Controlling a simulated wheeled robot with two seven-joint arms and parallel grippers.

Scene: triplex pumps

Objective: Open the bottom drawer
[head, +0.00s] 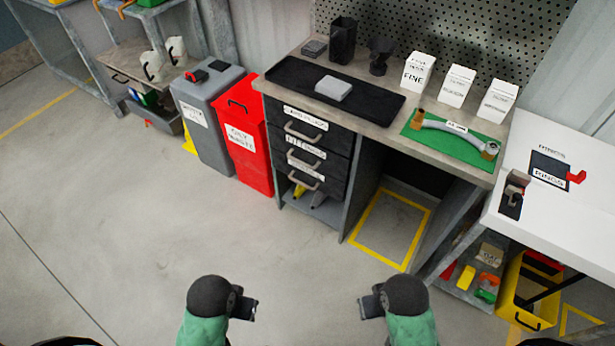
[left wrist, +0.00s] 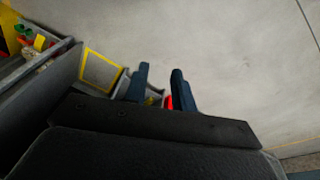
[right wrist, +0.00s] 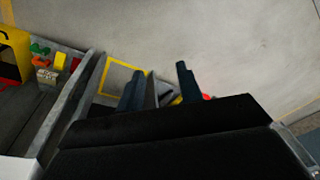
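A dark drawer unit (head: 350,140) is built in under the left part of the workbench. It has three stacked drawers with metal bow handles and white labels. The bottom drawer (head: 297,189) is the lowest of the three, just above an open shelf, and looks shut. My left gripper (head: 254,308) and right gripper (head: 362,308) are low in the head view, over the floor in front of the unit and well apart from it. Both are empty. In the left wrist view the fingers (left wrist: 159,82) stand apart; in the right wrist view the fingers (right wrist: 160,85) do too.
A red bin (head: 247,145) and a grey bin (head: 213,120) stand left of the drawers. Right of them is an open bay with a yellow floor outline (head: 388,228). A white table (head: 550,222) is at the right. The floor before the drawers is clear.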

